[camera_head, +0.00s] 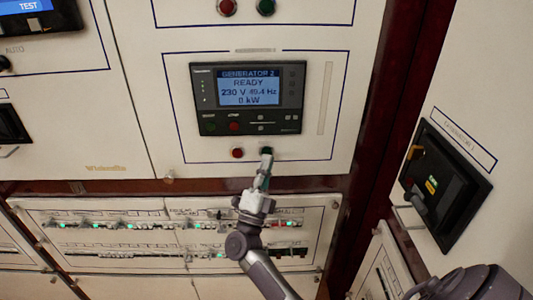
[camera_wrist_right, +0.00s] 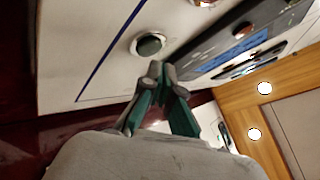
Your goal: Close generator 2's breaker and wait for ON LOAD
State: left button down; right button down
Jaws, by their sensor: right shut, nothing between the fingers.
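The generator 2 controller (camera_head: 250,97) is on the upright panel; its blue-white screen (camera_head: 247,86) reads GENERATOR 2, READY, 230 V, 49.4 Hz, 0 kW. Below it are a red button (camera_head: 238,153) and, to its right, a dark green button (camera_head: 267,150), mostly hidden behind my fingertips. My right gripper (camera_head: 266,158) is shut and empty, pointing up at the green button. In the right wrist view the green button (camera_wrist_right: 149,44) sits in a metal ring, just beyond the shut fingertips (camera_wrist_right: 157,70); I see no clear contact. My left gripper is not in view.
Below is a row panel (camera_head: 130,232) of small breakers with several green lights. At right is a black switch unit (camera_head: 443,185) with a handle on another cabinet face. Another red button (camera_head: 227,7) and green button (camera_head: 266,6) are above the controller.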

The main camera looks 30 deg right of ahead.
jog(key=shift+w, duration=0.1)
dwell(0.6)
jog(key=shift+w+d+b, duration=0.2)
jog(key=shift+w+b, duration=0.05)
jog(key=shift+b, duration=0.05)
jog(key=shift+w+d+b, duration=0.2)
jog(key=shift+w+b, duration=0.1)
jog(key=shift+w, duration=0.05)
dwell(0.6)
jog(key=shift+s, duration=0.15)
jog(key=shift+s+a+p, duration=0.3)
jog(key=shift+s+a, duration=0.1)
jog(key=shift+s, duration=0.2)
jog(key=s+a, duration=0.1)
jog(key=s+p, duration=0.1)
jog(key=s+a, duration=0.1)
jog(key=s, duration=0.1)
jog(key=shift+s+a+p, duration=0.1)
jog(key=shift+a+p, duration=0.25)
jog(key=shift+p, duration=0.05)
